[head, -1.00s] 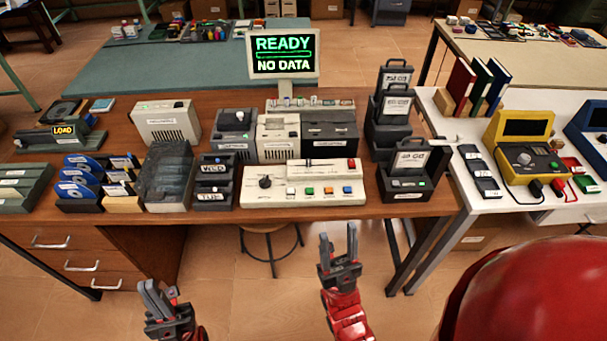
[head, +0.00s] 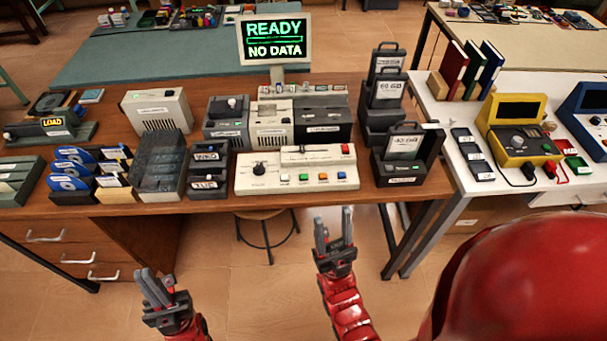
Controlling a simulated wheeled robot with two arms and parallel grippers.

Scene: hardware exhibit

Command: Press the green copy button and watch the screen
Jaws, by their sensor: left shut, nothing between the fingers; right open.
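The green button (head: 304,178) is on the front row of a cream control panel (head: 268,183), between a white button (head: 285,178) and an orange button (head: 323,176). The screen (head: 274,40) behind it reads "READY" and "NO DATA" in lit text. My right gripper (head: 334,225) is open and empty, in front of the desk edge and below the panel in the picture. My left gripper (head: 153,288) is shut and empty, lower left, well apart from the panel.
The panel also has a blue button (head: 341,175), a red button (head: 345,149) and a black knob (head: 259,169). Dark drive units (head: 410,165) stand right of it, disc holders (head: 75,182) to the left. A stool (head: 262,216) is under the desk.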

